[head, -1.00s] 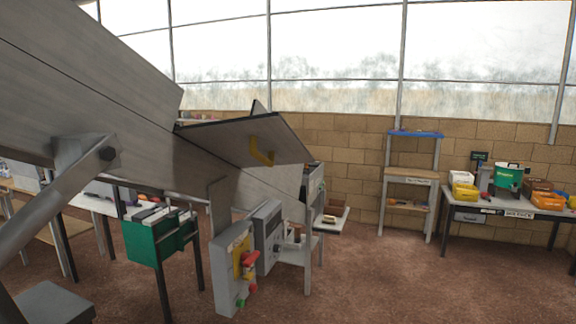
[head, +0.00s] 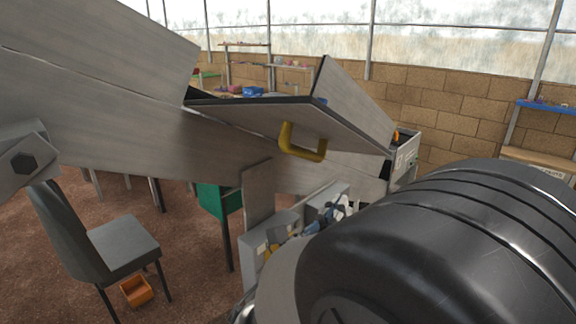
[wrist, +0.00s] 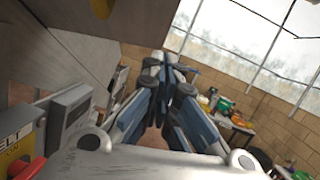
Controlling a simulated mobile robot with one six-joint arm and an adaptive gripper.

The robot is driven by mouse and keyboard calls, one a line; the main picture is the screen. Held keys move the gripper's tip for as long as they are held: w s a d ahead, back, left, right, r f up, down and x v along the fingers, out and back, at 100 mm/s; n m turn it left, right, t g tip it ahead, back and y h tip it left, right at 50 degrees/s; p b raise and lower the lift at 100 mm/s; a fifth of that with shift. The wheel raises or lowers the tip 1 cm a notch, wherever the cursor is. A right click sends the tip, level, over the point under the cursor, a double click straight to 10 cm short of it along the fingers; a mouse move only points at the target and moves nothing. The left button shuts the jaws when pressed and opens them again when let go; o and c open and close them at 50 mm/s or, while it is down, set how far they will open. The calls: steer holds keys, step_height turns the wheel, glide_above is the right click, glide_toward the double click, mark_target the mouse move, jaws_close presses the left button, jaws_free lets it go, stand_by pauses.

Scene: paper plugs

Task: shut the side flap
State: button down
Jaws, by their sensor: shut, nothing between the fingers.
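The side flap (head: 240,112) is a grey metal panel with a yellow handle (head: 287,138) on its face. It sticks out from the long grey sloped chute (head: 120,120) at an angle, open, with a dark gap along its upper edge. In the wrist view, a panel with a bit of yellow handle (wrist: 103,7) shows at the top. My gripper (wrist: 160,60) is shut and empty, its blue-grey fingers together. In the head view my gripper (head: 346,203) is small and partly hidden behind my black arm, below and right of the handle, apart from it.
A grey control box (head: 270,240) stands under the chute; in the wrist view its red button (wrist: 30,168) and a belt label show close on the left. A chair (head: 105,240), an orange bin (head: 136,291) and a green box (head: 218,200) are at left. Brick wall behind.

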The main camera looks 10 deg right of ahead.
steer(key=shift+a+r+x, duration=0.15)
steer(key=shift+r+x, duration=0.3)
steer(key=shift+x, duration=1.65)
steer(key=shift+a+r+x, duration=0.15)
steer(key=shift+r+x, duration=0.35)
steer(key=shift+x, duration=1.55)
steer(key=shift+a+r+x, duration=0.1)
steer(key=shift+r+x, duration=0.35)
steer(key=shift+x, duration=1.65)
steer(key=shift+s+a+r+p, duration=0.1)
steer(key=shift+s+p, duration=0.05)
steer(key=shift+p, duration=0.15)
